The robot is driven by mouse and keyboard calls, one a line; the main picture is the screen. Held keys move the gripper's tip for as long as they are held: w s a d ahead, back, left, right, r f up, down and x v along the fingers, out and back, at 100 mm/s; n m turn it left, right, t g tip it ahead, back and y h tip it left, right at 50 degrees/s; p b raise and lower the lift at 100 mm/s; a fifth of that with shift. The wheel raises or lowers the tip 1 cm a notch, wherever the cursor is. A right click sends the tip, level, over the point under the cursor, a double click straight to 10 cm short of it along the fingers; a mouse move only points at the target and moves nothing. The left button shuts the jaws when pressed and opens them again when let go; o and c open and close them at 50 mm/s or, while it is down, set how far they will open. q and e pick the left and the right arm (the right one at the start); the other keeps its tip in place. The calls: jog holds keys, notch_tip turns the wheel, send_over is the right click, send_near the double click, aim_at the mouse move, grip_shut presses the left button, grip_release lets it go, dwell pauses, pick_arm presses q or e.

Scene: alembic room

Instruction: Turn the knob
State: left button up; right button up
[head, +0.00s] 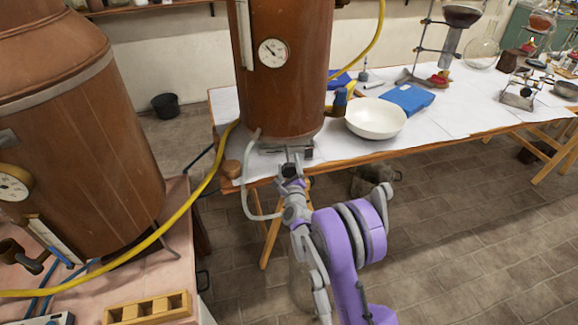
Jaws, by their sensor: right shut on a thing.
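A tall copper column (285,95) with a round dial gauge (272,52) stands on the near left end of the white-covered table (455,115). My right arm reaches up from the bottom of the head view to the foot of this column. My right gripper (291,164) is shut at the column's lower front, at the table's near edge. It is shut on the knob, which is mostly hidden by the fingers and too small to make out. How far the knob is turned cannot be told. My left gripper is not in view.
A large copper vessel (80,150) stands at left with a yellow hose (165,228) in front. A grey hose (248,190) hangs beside my right gripper. A white bowl (376,118) and blue book (407,98) lie right of the column. Floor at right front is clear.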

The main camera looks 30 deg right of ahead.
jog(key=o, duration=1.3)
jog(key=shift+s, duration=0.1)
jog(key=v, duration=1)
jog(key=shift+s+a+b, duration=0.2)
jog(key=shift+s+b, duration=0.1)
jog(key=shift+b, duration=0.1)
